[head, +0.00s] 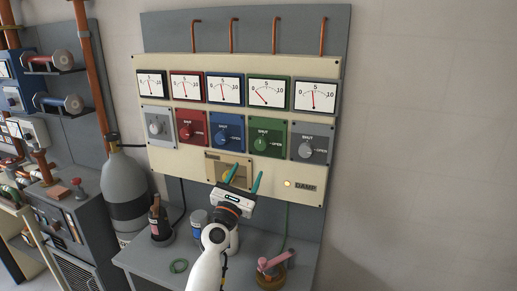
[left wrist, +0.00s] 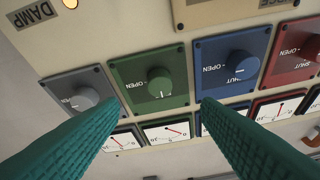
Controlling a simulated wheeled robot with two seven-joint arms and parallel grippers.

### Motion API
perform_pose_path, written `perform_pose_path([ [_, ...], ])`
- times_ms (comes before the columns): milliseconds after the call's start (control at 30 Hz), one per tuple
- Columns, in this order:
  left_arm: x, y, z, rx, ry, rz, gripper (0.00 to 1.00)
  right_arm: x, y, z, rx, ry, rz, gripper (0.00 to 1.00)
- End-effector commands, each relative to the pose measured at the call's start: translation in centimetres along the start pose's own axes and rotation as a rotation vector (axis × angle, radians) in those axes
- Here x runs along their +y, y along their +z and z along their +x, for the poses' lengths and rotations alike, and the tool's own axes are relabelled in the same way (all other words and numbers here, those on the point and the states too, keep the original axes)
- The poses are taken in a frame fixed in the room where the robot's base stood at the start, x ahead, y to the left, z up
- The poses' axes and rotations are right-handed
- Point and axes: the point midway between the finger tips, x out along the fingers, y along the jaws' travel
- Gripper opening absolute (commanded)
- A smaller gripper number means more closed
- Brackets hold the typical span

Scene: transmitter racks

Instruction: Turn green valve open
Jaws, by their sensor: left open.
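The green valve (head: 261,143) is a round knob on a green plate, in the lower row of the cream panel, with SHUT above it and OPEN to its right. In the left wrist view, upside down, the green knob (left wrist: 158,80) lies between and beyond the fingers; its pale mark points down the picture, away from OPEN. My left gripper (head: 245,177) is open and empty below the green valve, its teal fingers (left wrist: 160,101) apart and not around the knob. The green-framed gauge (head: 268,92) has its needle on the low side. My right gripper is out of view.
Grey (head: 160,127), red (head: 192,132) and blue (head: 228,133) valves sit left of the green one, another grey valve (head: 307,149) right. A tan plate (head: 213,168) is partly behind my gripper. A lit DAMP lamp (head: 287,184) and a desk (head: 180,261) lie below.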

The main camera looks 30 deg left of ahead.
Motion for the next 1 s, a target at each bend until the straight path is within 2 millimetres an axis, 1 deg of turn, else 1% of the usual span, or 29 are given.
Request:
perform_pose_path([
  [33, -0.1, -0.3, 1.1, 0.001, 0.001, 0.002, 0.58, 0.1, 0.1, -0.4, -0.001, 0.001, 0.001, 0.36],
  [300, 0.0, -0.1, 6.5, 0.001, 0.003, 0.006, 0.58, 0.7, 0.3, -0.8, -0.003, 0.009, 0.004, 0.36],
  [400, 0.1, 0.0, 8.1, 0.000, 0.003, 0.006, 0.58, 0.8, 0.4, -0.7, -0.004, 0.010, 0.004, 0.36],
  [500, 0.1, 0.0, 9.2, 0.000, 0.003, 0.006, 0.58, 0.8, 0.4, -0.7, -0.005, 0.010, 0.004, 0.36],
  [633, 0.1, 0.0, 9.9, -0.001, 0.003, 0.007, 0.58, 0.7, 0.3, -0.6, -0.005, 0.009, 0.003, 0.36],
  [933, 0.1, 0.0, 10.1, -0.002, 0.003, 0.006, 0.58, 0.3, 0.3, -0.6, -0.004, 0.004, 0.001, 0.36],
  [1000, 0.1, 0.0, 10.1, -0.002, 0.003, 0.007, 0.47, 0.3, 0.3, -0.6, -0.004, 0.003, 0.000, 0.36],
])
